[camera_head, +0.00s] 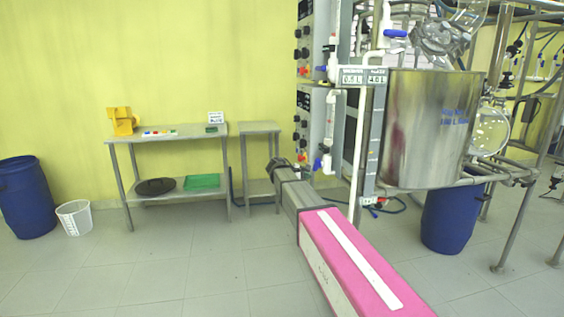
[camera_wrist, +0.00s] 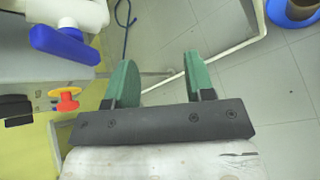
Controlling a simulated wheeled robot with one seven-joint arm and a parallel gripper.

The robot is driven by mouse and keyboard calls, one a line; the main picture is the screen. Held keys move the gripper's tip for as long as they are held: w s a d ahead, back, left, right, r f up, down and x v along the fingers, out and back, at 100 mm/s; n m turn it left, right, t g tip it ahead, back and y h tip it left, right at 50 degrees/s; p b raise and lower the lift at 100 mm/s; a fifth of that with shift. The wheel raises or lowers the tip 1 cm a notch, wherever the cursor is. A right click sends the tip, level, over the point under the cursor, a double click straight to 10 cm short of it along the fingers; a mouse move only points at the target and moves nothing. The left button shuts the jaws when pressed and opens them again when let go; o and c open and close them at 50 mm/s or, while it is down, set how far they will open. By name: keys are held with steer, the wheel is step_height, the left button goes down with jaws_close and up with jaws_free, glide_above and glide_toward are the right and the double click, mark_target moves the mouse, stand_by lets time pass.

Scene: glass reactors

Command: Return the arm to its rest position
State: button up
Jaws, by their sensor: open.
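My gripper (camera_wrist: 157,80) shows in the wrist view with its two green fingers apart and nothing between them. Beyond the fingers lie the tiled floor and a white pipe. A blue valve handle (camera_wrist: 65,45) on a white fitting is at the upper left of the wrist view, beside the left finger and apart from it. In the head view my arm (camera_head: 345,262), with a pink and white link, reaches from the bottom toward the control panel. Its far end is dark and stands left of the panel; the fingers cannot be made out there.
The control panel (camera_head: 315,85) and steel vessel (camera_head: 430,128) on a pipe frame stand close to the arm's right. A red-orange knob (camera_wrist: 65,99) is left of the gripper. A metal table (camera_head: 165,138), white bucket (camera_head: 75,218) and blue barrel (camera_head: 27,197) stand left.

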steer(key=s+d+f+m+g+y, duration=0.1)
steer(key=s+d+f+m+y, duration=0.2)
steer(key=s+f, duration=0.6)
steer(key=s+d+f+m+g+y, duration=0.2)
steer(key=s+d+f+m+y, duration=0.15)
steer(key=s+f, duration=0.5)
steer(key=s+f+m+y, duration=0.2)
steer(key=s+m, duration=0.2)
steer(key=s, duration=0.4)
steer(key=s+f+m+g+y, duration=0.1)
steer(key=s+f+m+y, duration=0.1)
steer(key=s, duration=0.6)
steer(key=shift+s+a+f+m, duration=0.3)
steer(key=shift+f+m, duration=0.2)
steer(key=shift+m, duration=0.35)
steer(key=shift+y, duration=0.25)
